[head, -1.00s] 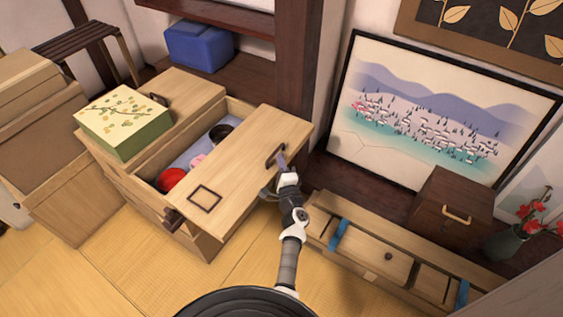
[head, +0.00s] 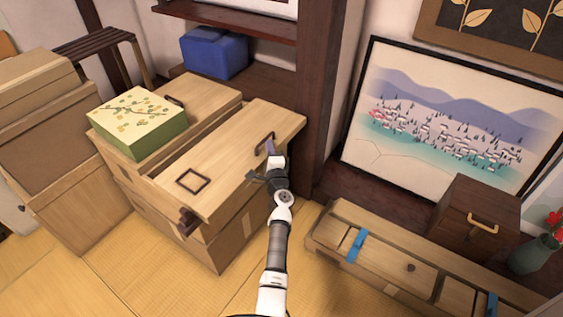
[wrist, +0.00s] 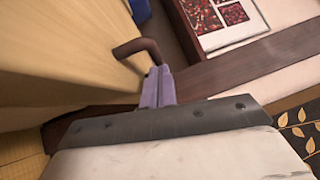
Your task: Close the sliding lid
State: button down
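The sliding lid (head: 228,160) is a light wooden board on top of the wooden chest (head: 225,243). It covers most of the opening, and only a narrow dark gap shows along its left edge; the chest's contents are hidden. The lid has a dark handle (head: 264,143) near its right end. My gripper (head: 269,150) is at this handle. In the wrist view the gripper's fingers (wrist: 158,86) are together beside the brown handle (wrist: 140,50), whose end meets them. Whether they clamp it is unclear.
A green patterned box (head: 138,122) stands on the chest's left part. A dark wooden post (head: 322,90) rises close behind the lid's right end. A low drawer unit (head: 400,262) and a framed picture (head: 455,120) are to the right. A blue box (head: 214,52) sits behind.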

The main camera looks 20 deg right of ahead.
aim_at(251, 144)
jog(key=w+a+b, duration=0.1)
jog(key=w, duration=0.1)
jog(key=w+a+b, duration=0.1)
jog(key=w+a, duration=0.1)
jog(key=w+a+b, duration=0.1)
jog(key=w, duration=0.1)
jog(key=shift+a, duration=0.35)
jog(key=shift+w+a+r, duration=0.1)
jog(key=shift+w+a, duration=0.1)
